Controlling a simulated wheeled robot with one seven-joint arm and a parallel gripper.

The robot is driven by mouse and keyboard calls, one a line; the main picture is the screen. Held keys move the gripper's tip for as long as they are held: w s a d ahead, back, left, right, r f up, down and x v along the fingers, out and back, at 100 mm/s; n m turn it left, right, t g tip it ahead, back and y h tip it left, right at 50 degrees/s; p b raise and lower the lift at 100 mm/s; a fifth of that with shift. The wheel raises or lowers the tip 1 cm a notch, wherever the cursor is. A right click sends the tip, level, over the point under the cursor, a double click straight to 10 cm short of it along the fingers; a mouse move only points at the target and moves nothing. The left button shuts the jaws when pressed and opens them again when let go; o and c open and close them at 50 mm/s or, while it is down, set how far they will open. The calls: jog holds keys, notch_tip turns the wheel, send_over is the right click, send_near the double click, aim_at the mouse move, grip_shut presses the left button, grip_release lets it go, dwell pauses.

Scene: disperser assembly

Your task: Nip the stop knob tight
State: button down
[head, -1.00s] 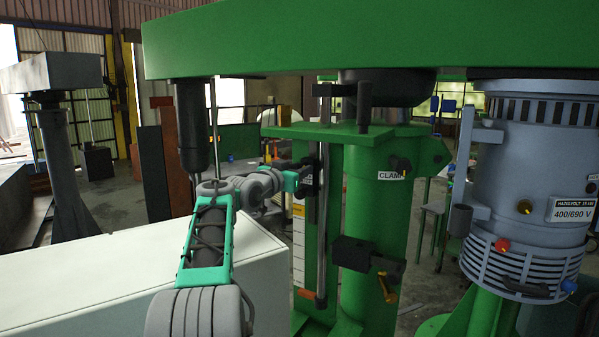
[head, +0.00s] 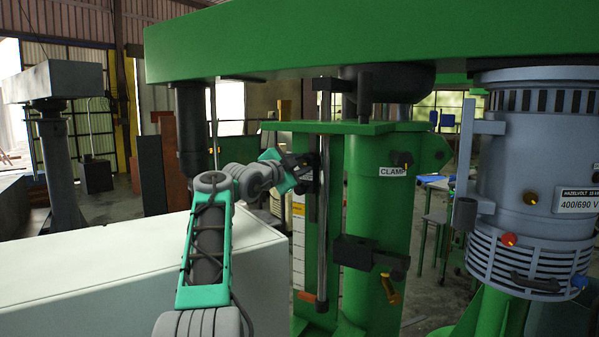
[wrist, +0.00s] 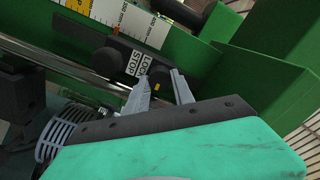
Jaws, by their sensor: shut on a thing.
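The stop knob (wrist: 160,73) is small, dark and round. It sits on a black stop block (wrist: 100,50) beside a white label reading STOP LOCK (wrist: 139,63). My gripper (wrist: 161,77) has its two grey fingers on either side of the knob and is shut on it. In the head view my gripper (head: 304,170) reaches the stop block beside the upright steel rod (head: 323,220); the knob is hidden there by the gripper. The wrist is tilted in the head view.
A scale strip (wrist: 125,18) runs beside the block. A green column (head: 372,215) with a CLAMP label and a black clamp block (head: 355,252) stands to the right. The green beam (head: 370,40) hangs overhead. A white cabinet (head: 90,275) lies at left.

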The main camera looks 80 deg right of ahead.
jog(key=m+b, duration=0.1)
jog(key=m, duration=0.2)
jog(key=shift+r+m, duration=0.15)
jog(key=shift+m, duration=0.25)
jog(key=shift+m+b, duration=0.7)
jog(key=shift+m, duration=1.6)
jog(key=c, duration=1.1)
grip_release()
jog(key=shift+f, duration=0.2)
jog(key=b+v, duration=0.4)
jog(key=v, duration=0.3)
jog(key=shift+w+a, duration=0.1)
jog(key=shift+a, duration=0.3)
